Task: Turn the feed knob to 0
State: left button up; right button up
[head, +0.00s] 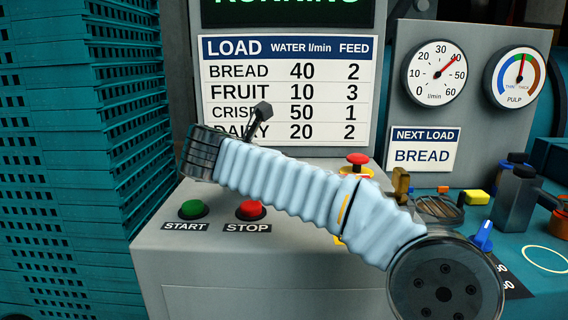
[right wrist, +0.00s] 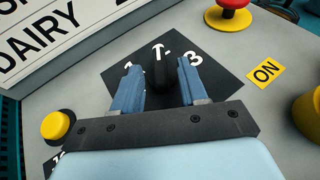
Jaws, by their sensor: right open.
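In the right wrist view my right gripper (right wrist: 160,86) is open, with one blue finger on each side of a black knob (right wrist: 158,68). I cannot tell whether the fingers touch it. The knob sits on a dark diamond-shaped dial plate (right wrist: 222,72) with white marks; a 3 shows beside the right finger, and other marks are partly covered. No 0 can be made out. In the head view my right arm, in a pale blue sleeve, crosses the grey console from lower right; the gripper and black knob cannot be made out there. My left gripper is not in view.
The console has a green START button (head: 193,209), a red STOP button (head: 250,210) and a red mushroom button (head: 357,159). A load table (head: 290,47) stands behind. A NEXT LOAD sign (head: 423,150) reads BREAD. Teal crates (head: 80,120) stack at left. A blue knob (head: 483,236) is at right.

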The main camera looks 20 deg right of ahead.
jog(key=shift+x, duration=1.05)
grip_shut()
